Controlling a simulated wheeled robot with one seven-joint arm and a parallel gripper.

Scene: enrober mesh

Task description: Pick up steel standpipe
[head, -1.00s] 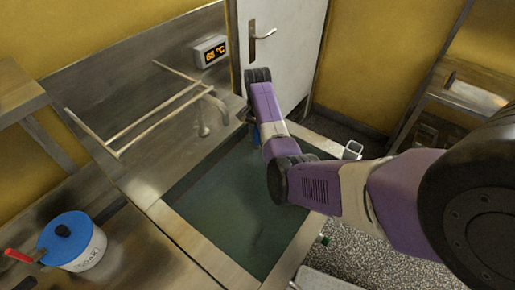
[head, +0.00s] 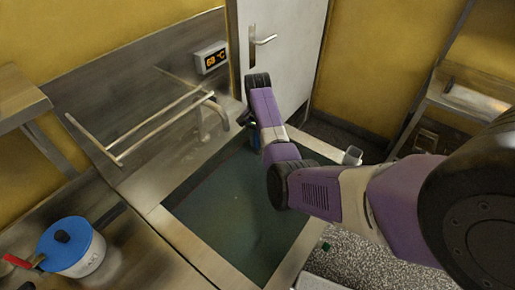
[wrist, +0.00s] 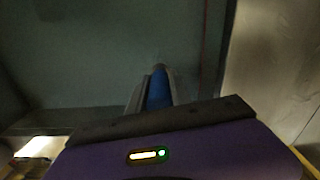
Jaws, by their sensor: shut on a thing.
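My gripper (wrist: 156,92) shows in the wrist view with its grey fingers on either side of a blue part, and it is shut on it. I take this blue part with a grey end for the steel standpipe (wrist: 159,88); most of its length is hidden. In the head view my purple arm reaches over the far end of the sink (head: 188,238), which holds dark greenish liquid. There a small blue bit of the standpipe (head: 255,138) shows beside the arm; the fingers are mostly hidden. I cannot tell whether its lower end touches the sink floor.
A tap (head: 208,118) and a metal rail rack (head: 140,125) stand along the sink's left side. A white pot with a blue lid (head: 72,247) is on the left counter. A white door (head: 285,50) is behind.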

